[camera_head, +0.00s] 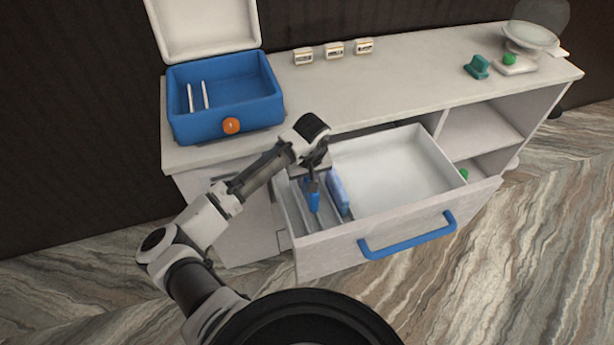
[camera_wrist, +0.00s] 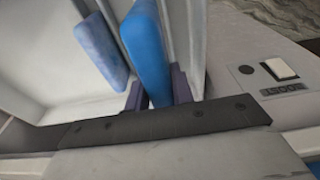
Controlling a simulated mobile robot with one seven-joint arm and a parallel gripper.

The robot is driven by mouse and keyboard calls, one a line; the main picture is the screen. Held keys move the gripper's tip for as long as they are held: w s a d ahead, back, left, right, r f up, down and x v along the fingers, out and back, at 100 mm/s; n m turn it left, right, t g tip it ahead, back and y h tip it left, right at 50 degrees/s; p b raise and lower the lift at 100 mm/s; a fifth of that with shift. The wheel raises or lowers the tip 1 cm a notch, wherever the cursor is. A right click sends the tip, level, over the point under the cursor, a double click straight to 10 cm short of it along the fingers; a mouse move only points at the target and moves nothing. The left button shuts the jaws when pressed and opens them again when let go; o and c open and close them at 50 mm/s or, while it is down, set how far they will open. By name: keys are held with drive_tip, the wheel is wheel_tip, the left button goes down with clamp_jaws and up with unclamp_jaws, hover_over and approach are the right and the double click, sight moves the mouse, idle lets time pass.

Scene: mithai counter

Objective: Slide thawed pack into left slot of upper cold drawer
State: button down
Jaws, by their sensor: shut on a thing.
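The upper cold drawer (camera_head: 395,165) is pulled open, with narrow slots at its left end. My gripper (camera_head: 313,183) is over those slots, pointing down and shut on a bright blue pack (camera_head: 313,202). In the wrist view my gripper's dark fingers (camera_wrist: 158,95) pinch this upright pack (camera_wrist: 146,50). The pack is at the leftmost slot; whether it touches the bottom is hidden. A second, paler blue pack (camera_head: 338,190) stands just right of it, past a thin divider; it also shows in the wrist view (camera_wrist: 99,48).
An open blue cool box (camera_head: 205,122) with white dividers and an orange knob stands on the counter (camera_head: 420,88). Three small labelled blocks (camera_head: 334,50), a teal object (camera_head: 477,67) and a scale (camera_head: 530,38) are farther right. The drawer's wide right part is empty; its blue handle (camera_head: 408,238) sticks out in front.

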drive_tip(key=shift+f+b, duration=1.8)
drive_tip(key=shift+f, duration=0.45)
drive_tip(key=shift+f+b, duration=1.1)
drive_tip(key=shift+f, duration=1.2)
drive_tip(key=c, duration=1.1)
unclamp_jaws()
drive_tip(key=r, duration=0.4)
drive_tip(key=s+r+b, duration=0.1)
drive_tip(key=r, duration=0.4)
drive_tip(key=s+r, duration=0.1)
drive_tip(key=r, duration=0.3)
drive_tip(key=shift+d+r, duration=0.3)
drive_tip(key=shift+r, duration=0.05)
